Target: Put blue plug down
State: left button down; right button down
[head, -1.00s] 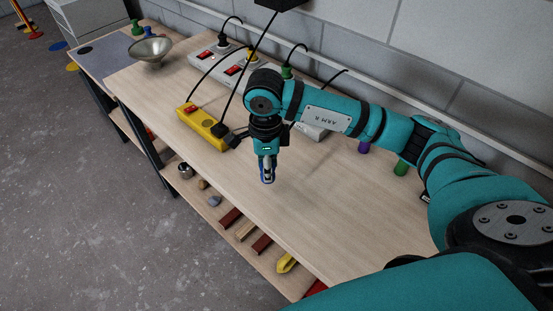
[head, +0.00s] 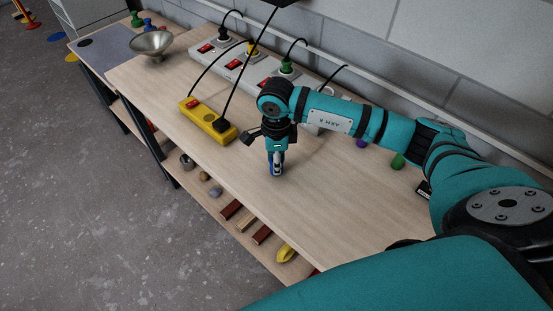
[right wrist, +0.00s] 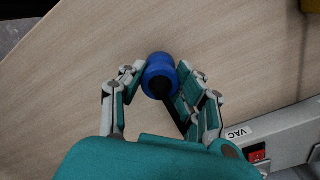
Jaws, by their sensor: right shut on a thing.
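The blue plug (right wrist: 160,76) is between the fingers of my right gripper (right wrist: 163,88) in the right wrist view, with its round blue end facing away from the palm and a black part behind it. In the head view my right gripper (head: 276,172) points straight down over the wooden workbench (head: 330,205), near its front edge. The fingers are shut on the plug, which shows only as a bit of blue there. I cannot tell whether the plug touches the bench top. My left gripper is out of view.
A yellow power strip (head: 208,121) with a black plug lies left of the gripper. Grey power strips (head: 232,62) with plugs and cords run along the wall. A metal bowl (head: 151,43) stands at the far left. Purple and green plugs (head: 397,161) stand right. Bench around the gripper is clear.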

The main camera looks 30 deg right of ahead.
jog(key=shift+f+b, duration=0.45)
jog(key=shift+f, duration=0.05)
jog(key=c, duration=0.9)
grip_release()
jog(key=shift+c, duration=0.2)
jog(key=shift+r, duration=0.15)
